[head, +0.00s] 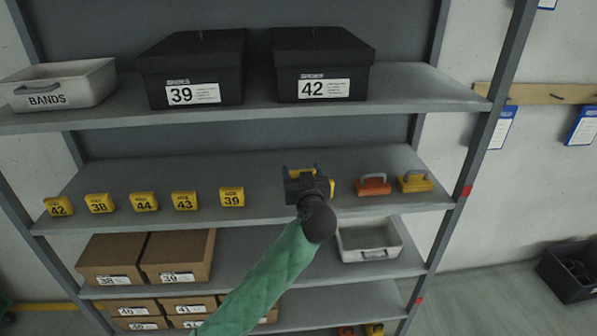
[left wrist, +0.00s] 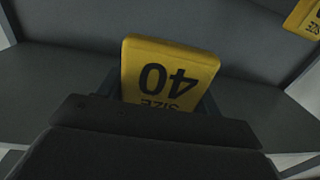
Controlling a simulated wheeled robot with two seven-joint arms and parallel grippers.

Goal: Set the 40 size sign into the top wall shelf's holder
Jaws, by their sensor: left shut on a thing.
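The yellow 40 size sign (left wrist: 165,78) is between the fingers of my left gripper (left wrist: 160,105) in the left wrist view, upside down in that picture. In the head view my left gripper (head: 302,172) is over the middle shelf (head: 330,205), to the right of the row of signs, and only a little yellow of the 40 sign (head: 302,171) shows. The gripper is shut on the sign. I cannot tell whether the sign touches the shelf. I cannot make out a sign holder on the top shelf (head: 260,108). My right gripper is not in view.
Signs 42, 38, 44, 43 and 39 (head: 232,197) stand left of the gripper. An orange-red handled item (head: 373,185) and a yellow one (head: 414,182) are at its right. Black boxes 39 (head: 193,70) and 42 (head: 322,66) and a BANDS bin (head: 60,85) fill much of the top shelf.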

